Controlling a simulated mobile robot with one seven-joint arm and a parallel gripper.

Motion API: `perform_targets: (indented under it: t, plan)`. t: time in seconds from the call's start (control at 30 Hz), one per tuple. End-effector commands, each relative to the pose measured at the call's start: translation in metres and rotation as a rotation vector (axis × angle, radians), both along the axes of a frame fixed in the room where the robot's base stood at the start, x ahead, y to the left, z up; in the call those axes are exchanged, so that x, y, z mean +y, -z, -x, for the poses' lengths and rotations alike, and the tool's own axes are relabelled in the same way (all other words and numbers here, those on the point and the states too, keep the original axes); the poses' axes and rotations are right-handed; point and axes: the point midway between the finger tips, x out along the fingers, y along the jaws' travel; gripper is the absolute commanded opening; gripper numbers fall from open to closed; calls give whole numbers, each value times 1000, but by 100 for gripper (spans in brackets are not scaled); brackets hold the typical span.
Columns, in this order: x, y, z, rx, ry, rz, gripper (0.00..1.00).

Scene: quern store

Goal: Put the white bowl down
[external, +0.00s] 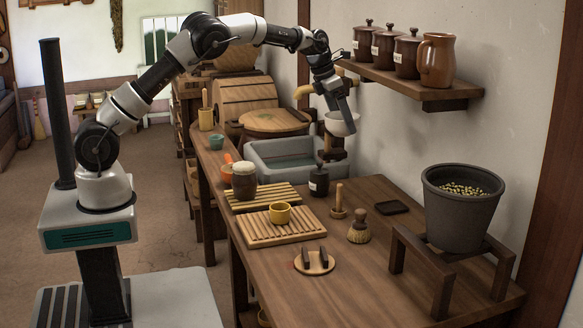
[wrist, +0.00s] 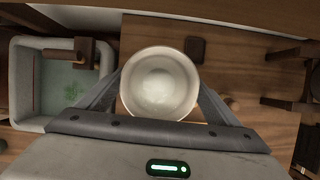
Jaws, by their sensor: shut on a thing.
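The white bowl (external: 342,123) hangs in the air above the counter, near the right end of the grey sink. In the wrist view the white bowl (wrist: 159,88) looks empty, with its open side toward the camera. My gripper (external: 345,108) is shut on the bowl; in the wrist view its two fingers (wrist: 160,100) reach to the left and right sides of the bowl. The wooden counter (external: 370,280) lies below, and it also shows in the wrist view (wrist: 250,60). The bowl touches no surface that I can see.
The sink (external: 262,157) stands left of the bowl. A shelf (external: 425,88) with jars hangs close by. Free counter lies at the front.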

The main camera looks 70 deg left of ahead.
Motion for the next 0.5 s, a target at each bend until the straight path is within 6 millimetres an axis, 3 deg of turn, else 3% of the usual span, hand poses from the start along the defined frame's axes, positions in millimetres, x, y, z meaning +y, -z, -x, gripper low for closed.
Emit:
perform_targets:
  t: [0.03, 0.1, 0.5]
  plan:
    - [-24, -2, -3, -1, 30, 0, 53]
    - [-52, -2, -6, -1, 67, 0, 53]
    - [-207, -2, 1, -2, 263, 0, 53]
